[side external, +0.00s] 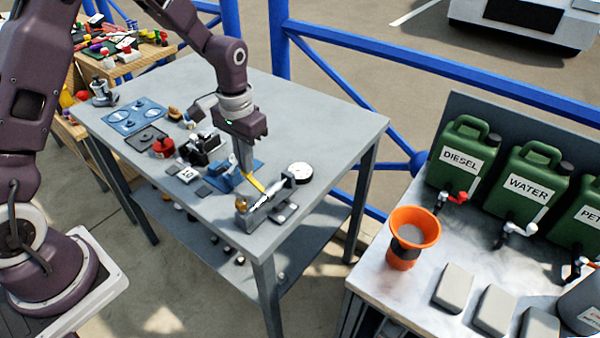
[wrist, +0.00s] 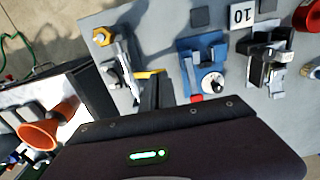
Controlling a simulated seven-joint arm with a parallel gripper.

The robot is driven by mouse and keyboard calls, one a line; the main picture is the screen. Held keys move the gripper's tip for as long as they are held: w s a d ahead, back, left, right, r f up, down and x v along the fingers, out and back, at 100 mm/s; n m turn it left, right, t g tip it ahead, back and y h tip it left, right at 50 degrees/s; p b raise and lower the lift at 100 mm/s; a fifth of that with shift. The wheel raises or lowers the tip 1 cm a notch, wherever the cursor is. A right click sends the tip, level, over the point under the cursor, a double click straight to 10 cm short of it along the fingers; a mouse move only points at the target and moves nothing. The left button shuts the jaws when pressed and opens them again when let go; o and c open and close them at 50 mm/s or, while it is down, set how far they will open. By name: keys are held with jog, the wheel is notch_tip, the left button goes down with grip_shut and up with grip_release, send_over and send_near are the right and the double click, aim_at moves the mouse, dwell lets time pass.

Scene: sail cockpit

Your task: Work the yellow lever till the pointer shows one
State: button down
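A yellow lever (side external: 252,182) lies slanted beside a grey metal device (side external: 265,207) with a brass knob, near the table's front. It also shows in the wrist view (wrist: 149,74), partly hidden by my fingers. My gripper (side external: 247,172) points down right at the lever; I cannot tell if it touches. In the wrist view the dark fingers are close together, and any gap is unclear. A blue device (wrist: 190,60) carries a white round dial (wrist: 212,83); its pointer reading is too small to make out. A separate round white-faced gauge (side external: 299,171) sits behind the grey device.
A black device (side external: 204,145), a red object (side external: 163,147) and a card marked 10 (side external: 186,175) stand left of the blue device. The table's (side external: 330,125) back right is clear. An orange funnel (side external: 414,228) stands on another bench at right.

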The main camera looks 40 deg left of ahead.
jog(key=shift+f, duration=1.45)
jog(key=shift+r, duration=3.3)
notch_tip(320, 180, up, 4)
jog(key=shift+f, duration=3.05)
jog(key=shift+f, duration=2.2)
jog(key=shift+r, duration=3.25)
jog(key=shift+r, duration=0.1)
